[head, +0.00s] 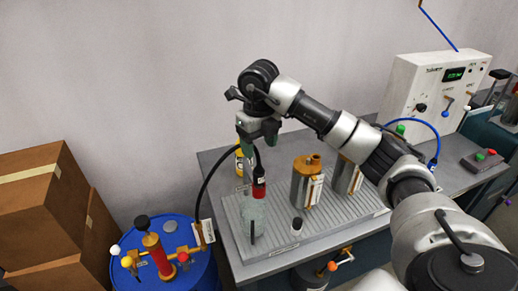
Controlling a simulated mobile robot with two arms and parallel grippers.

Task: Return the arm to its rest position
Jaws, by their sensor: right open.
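My right arm comes in from the lower right and reaches over the grey table (272,262). My right gripper (258,143) points down above the ribbed tray (275,240) and is open. Just under it, a black and red tube end (259,184) stands upright over a clear container (251,215). I see no grip on the tube end. A black hose (207,183) arcs from the blue drum (200,268) up to the area under my gripper, where its end is partly hidden. My left gripper is not in view.
Two metal canisters with copper-coloured tops (305,184) and a small vial (297,226) stand on the tray. A yellow bottle (239,163) is behind. A white control box (432,95) with a blue hose is at right. Cardboard boxes (40,205) are at left.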

